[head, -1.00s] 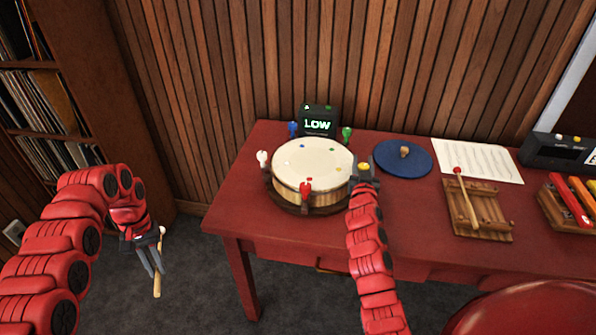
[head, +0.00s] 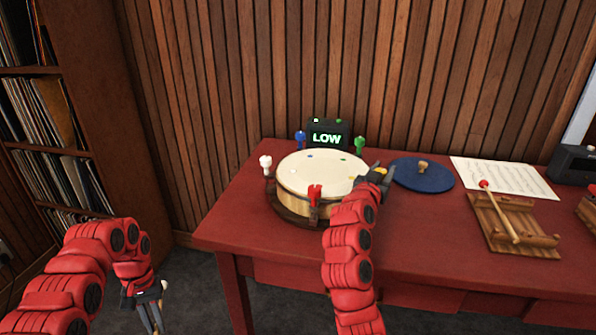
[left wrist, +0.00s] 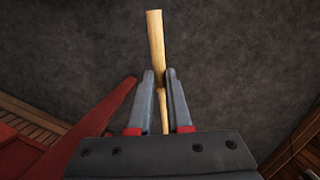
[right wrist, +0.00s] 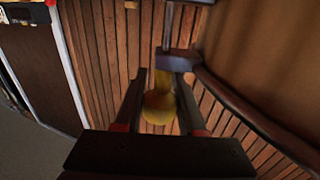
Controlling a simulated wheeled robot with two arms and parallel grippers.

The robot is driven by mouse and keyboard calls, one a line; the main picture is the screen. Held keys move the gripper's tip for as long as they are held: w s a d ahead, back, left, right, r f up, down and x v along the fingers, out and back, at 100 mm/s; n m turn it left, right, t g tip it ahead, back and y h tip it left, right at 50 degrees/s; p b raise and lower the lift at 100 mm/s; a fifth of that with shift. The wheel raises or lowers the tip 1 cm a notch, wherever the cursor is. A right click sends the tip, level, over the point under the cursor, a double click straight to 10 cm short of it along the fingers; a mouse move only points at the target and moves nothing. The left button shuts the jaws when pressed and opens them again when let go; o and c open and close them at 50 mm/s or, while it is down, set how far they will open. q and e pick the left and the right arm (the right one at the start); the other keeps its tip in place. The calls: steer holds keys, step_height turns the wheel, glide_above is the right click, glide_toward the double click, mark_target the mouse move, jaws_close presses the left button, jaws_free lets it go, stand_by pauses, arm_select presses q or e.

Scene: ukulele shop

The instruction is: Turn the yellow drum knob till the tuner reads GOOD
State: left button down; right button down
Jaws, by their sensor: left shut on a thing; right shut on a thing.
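The drum (head: 318,178) stands on the red table with its pale skin facing up. The tuner (head: 327,136) behind it reads LOW in green. The yellow knob (right wrist: 158,108) is at the drum's right side. My right gripper (head: 382,174) is shut on this knob, which shows between the fingers in the right wrist view. The red knob (head: 315,193), white knob (head: 265,164), blue knob (head: 300,140) and green knob (head: 360,145) stand free around the rim. My left gripper (left wrist: 162,85) is shut on a wooden stick (left wrist: 155,40), over the floor left of the table.
A blue disc (head: 423,178) with a small wooden knob lies right of the drum, close to my right gripper. A music sheet (head: 505,179) and a wooden block with a mallet (head: 515,225) are farther right. A record shelf (head: 110,130) stands at left.

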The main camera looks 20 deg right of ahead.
stand_by(0.3)
steer(key=c, duration=0.5)
jaws_free()
steer(key=shift+a, duration=0.1)
arm_select(q)
steer(key=shift+r, duration=0.1)
arm_select(e)
steer(key=v, duration=1.1)
steer(key=shift+s+a, duration=0.3)
